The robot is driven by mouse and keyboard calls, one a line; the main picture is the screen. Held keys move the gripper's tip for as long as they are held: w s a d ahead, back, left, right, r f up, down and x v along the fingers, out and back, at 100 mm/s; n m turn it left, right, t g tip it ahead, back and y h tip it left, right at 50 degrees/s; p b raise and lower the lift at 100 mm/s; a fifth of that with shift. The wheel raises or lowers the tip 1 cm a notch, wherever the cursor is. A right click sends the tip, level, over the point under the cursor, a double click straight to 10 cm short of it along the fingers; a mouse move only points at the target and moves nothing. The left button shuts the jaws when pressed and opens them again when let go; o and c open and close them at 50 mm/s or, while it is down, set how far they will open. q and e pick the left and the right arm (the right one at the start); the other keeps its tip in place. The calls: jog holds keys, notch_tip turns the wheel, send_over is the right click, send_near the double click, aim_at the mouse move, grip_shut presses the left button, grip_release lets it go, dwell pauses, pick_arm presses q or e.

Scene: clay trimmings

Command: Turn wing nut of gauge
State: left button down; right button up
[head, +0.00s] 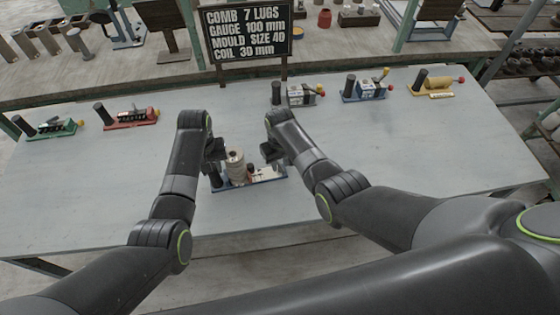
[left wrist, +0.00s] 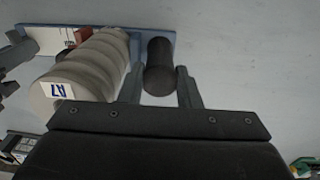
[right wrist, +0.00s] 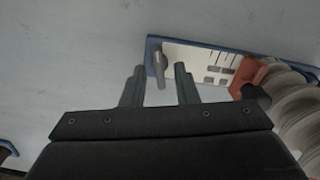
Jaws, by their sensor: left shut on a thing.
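A gauge with a blue base (head: 256,182) stands at the near middle of the table. It carries a ribbed pale grey roll (head: 235,166), tagged A7 in the left wrist view (left wrist: 57,90). My left gripper (head: 215,172) is shut on the black upright handle (left wrist: 160,66) at the gauge's left end. My right gripper (right wrist: 158,82) is open over the right end. The grey wing nut (right wrist: 159,62) lies between and just beyond its fingertips, on a pale marked plate (right wrist: 203,62). A red-brown block (right wrist: 247,78) sits between plate and roll. The wing nut is unclear in the head view.
A black sign (head: 248,34) reads comb 7 lugs, gauge 100 mm, mould size 40, coil 30 mm. Behind stand similar devices in green (head: 48,128), red (head: 130,118), blue (head: 365,90) and yellow (head: 435,86). The table front is clear.

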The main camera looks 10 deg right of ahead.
aim_at(280, 164)
pick_arm(q)
jog(key=shift+s+f, duration=0.25)
jog(key=shift+f, duration=0.05)
pick_arm(e)
jog(key=shift+r, duration=0.1)
notch_tip(280, 164, up, 12)
dwell(0.6)
pick_arm(q)
jog(key=c, duration=1.4)
grip_release()
jog(key=o, duration=0.4)
jog(key=shift+w+r, duration=0.1)
jog(key=shift+w, duration=0.15)
jog(key=shift+o, duration=0.2)
pick_arm(e)
jog(key=shift+w, duration=0.1)
pick_arm(q)
jog(key=shift+r, duration=0.1)
